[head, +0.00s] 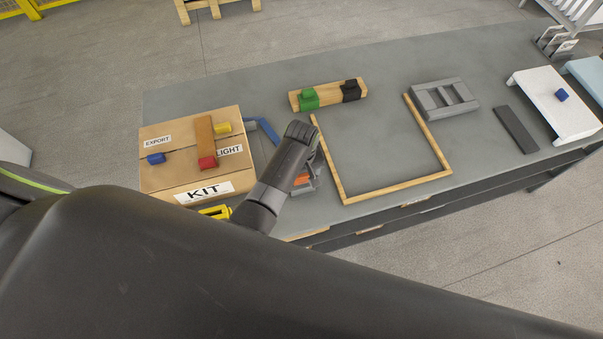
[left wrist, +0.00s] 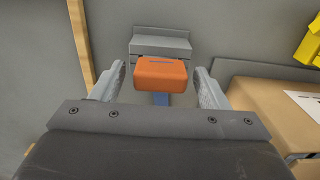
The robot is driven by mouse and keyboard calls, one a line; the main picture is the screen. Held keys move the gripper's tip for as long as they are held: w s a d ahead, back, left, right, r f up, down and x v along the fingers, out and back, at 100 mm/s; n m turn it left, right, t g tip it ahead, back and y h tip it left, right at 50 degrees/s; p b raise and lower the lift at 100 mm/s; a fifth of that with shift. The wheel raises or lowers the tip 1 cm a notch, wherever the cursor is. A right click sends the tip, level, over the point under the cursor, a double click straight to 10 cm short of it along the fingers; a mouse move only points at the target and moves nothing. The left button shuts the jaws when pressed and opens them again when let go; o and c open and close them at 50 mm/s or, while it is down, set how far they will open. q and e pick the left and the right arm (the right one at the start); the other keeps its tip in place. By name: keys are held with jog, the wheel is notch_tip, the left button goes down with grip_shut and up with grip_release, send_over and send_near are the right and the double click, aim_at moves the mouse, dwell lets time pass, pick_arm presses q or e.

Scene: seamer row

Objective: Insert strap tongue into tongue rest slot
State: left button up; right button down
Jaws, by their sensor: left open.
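The orange strap tongue (left wrist: 160,74) sits between the two fingers of my left gripper (left wrist: 160,70) in the left wrist view. The fingers are open, with a gap on each side of it. A blue piece (left wrist: 160,99) shows just below the tongue. A grey stepped block (left wrist: 160,45), perhaps the tongue rest, stands just beyond it; its slot is hidden, and I cannot tell whether the tongue touches it. In the head view my arm partly covers the orange tongue (head: 301,179) beside the carton. A blue strap (head: 267,131) lies behind the arm. My right gripper is not in view.
A carton labelled KIT (head: 160,182) stands left, with coloured blocks on top. A wooden frame (head: 433,140) lies to the right, its inside clear. A wooden board (head: 329,94) carries green and black blocks. A grey slotted tray (head: 443,98) is farther right.

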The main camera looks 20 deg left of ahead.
pick_arm(q)
jog(key=shift+r+p, duration=0.45)
jog(key=shift+r, duration=0.1)
notch_tip(320, 180, up, 3)
jog(key=p, duration=0.3)
notch_tip(320, 180, up, 8)
